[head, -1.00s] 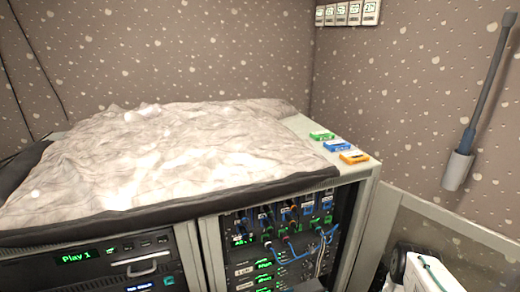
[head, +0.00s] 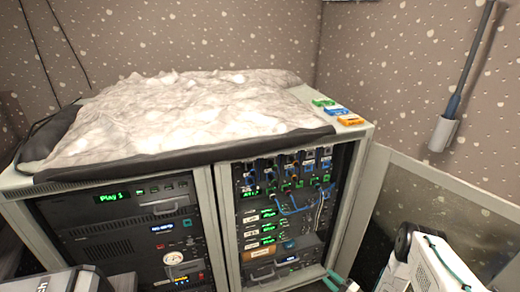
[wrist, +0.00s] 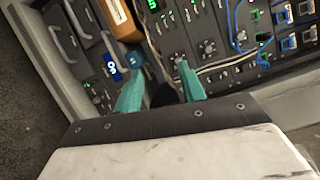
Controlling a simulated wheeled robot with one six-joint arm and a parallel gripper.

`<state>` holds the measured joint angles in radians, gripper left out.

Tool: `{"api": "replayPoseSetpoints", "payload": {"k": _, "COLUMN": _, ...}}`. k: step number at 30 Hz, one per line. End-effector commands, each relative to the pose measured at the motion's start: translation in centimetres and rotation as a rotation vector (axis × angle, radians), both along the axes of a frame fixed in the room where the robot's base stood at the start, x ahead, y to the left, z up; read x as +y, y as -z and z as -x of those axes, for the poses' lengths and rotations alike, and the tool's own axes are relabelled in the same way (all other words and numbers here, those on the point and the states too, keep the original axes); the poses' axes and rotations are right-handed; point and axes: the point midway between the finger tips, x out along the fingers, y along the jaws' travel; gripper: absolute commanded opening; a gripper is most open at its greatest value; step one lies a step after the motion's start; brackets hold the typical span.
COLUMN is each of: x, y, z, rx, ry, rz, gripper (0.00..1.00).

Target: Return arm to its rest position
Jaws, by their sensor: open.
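My gripper (wrist: 156,84) shows in the wrist view as two teal fingers, spread apart with nothing between them. In the head view, its teal fingers (head: 336,281) show at the bottom edge, in front of the rack's lower right. My white arm (head: 432,266) stands at the lower right, partly cut off by the frame. The rack cabinet (head: 207,205) holds black equipment units with green displays. Its right bay has a row of blue-tipped plugs and cables (head: 292,207). In the wrist view, the rack's units (wrist: 205,45) lie beyond the fingers and appear tilted.
A crumpled pale sheet (head: 175,112) over a dark cover lies on the cabinet top. Green, blue and orange small blocks (head: 337,111) sit at its right corner. A low panel (head: 445,205) runs along the right wall. A grey antenna-like rod (head: 462,85) hangs there.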

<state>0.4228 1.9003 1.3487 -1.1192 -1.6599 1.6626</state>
Motion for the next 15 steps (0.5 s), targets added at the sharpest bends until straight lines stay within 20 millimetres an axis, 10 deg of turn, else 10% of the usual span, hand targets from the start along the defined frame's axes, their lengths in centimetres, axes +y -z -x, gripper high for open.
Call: {"api": "replayPoseSetpoints", "payload": {"k": 15, "x": -1.9, "y": 8.2, "z": 2.4, "rx": 0.234, "ry": 0.009, "rz": 0.528, "gripper": 0.40}}
